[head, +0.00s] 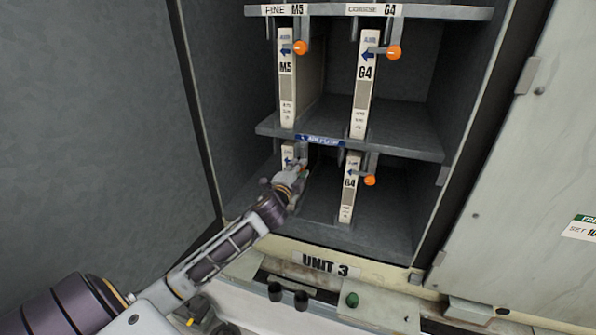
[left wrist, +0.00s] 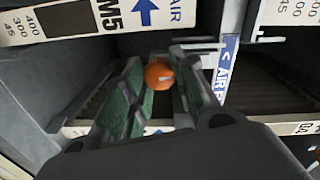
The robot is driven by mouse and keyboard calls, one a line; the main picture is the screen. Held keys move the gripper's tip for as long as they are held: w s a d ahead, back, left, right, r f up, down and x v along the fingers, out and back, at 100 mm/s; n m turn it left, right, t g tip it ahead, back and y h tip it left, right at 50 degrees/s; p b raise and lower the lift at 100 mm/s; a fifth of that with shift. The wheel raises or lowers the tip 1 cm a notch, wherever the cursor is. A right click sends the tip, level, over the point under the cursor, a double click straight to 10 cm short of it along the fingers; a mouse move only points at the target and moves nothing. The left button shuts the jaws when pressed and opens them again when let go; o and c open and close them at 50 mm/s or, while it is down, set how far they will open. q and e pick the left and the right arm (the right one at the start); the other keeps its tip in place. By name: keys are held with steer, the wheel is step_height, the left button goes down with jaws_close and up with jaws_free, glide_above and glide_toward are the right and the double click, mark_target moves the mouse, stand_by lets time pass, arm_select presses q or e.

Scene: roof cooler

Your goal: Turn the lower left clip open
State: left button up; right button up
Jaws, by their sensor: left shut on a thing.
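The lower left clip shows in the left wrist view as an orange knob (left wrist: 158,77) between my fingers. In the head view my gripper mostly hides it. My left gripper (head: 297,172) is at the lower left slot, shut on the knob; its green-lined fingers (left wrist: 156,100) stand on both sides of it. The lower left filter (head: 288,155) is a white-edged panel marked with a blue arrow, partly hidden behind my gripper. The clip's arm is mostly hidden, so I cannot tell its exact angle. My right gripper is not in view.
The lower right clip (head: 370,180) hangs beside the lower G4 filter (head: 349,190). Two upper clips, left (head: 300,47) and right (head: 394,52), sit by the upper filters. A middle shelf (head: 410,148) runs just above my gripper. The cabinet side wall closes off the left.

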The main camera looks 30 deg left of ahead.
arm_select(q)
steer(key=shift+m, duration=0.3)
steer(key=o, duration=1)
steer(key=shift+o, duration=0.2)
steer(key=shift+s, duration=0.15)
steer(key=v, duration=1.1)
steer(key=shift+s+d, duration=0.2)
steer(key=shift+s, duration=0.15)
steer(key=shift+r, duration=0.1)
stand_by(0.5)
